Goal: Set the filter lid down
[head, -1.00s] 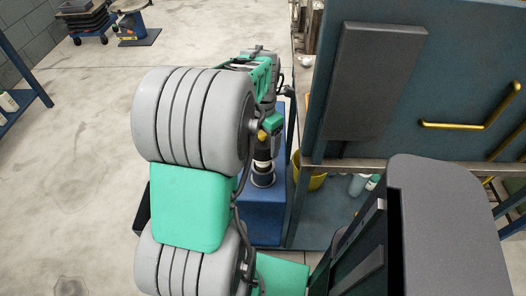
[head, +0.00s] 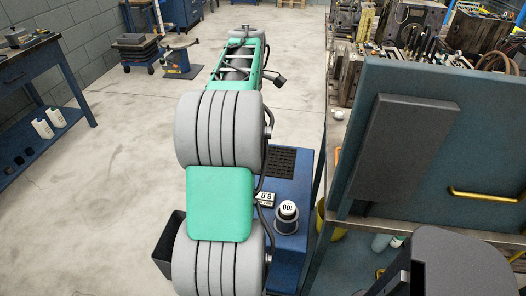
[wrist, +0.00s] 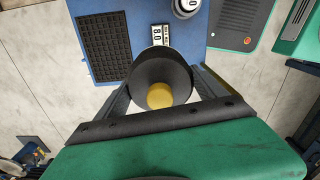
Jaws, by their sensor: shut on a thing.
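The filter lid (wrist: 158,72) is a dark round piece with a yellow knob (wrist: 159,95) in the wrist view. My gripper (wrist: 160,88) is shut on it, with a grey finger on each side. The lid is seen against the front part of the blue unit's top (wrist: 120,8); its height above the unit is hard to tell. In the head view, the blue unit (head: 302,190) carries a dark cylinder with a white top marked 100 (head: 288,210). That white top also shows in the wrist view (wrist: 187,5). The lid and gripper cannot be made out in the head view.
The unit's top has a black grille (head: 281,162) and a small number display (head: 266,198). A bench (head: 337,130) crowded with metal blocks stands close on the right, with a blue panel (head: 455,140) in front. Open concrete floor (head: 120,190) lies to the left.

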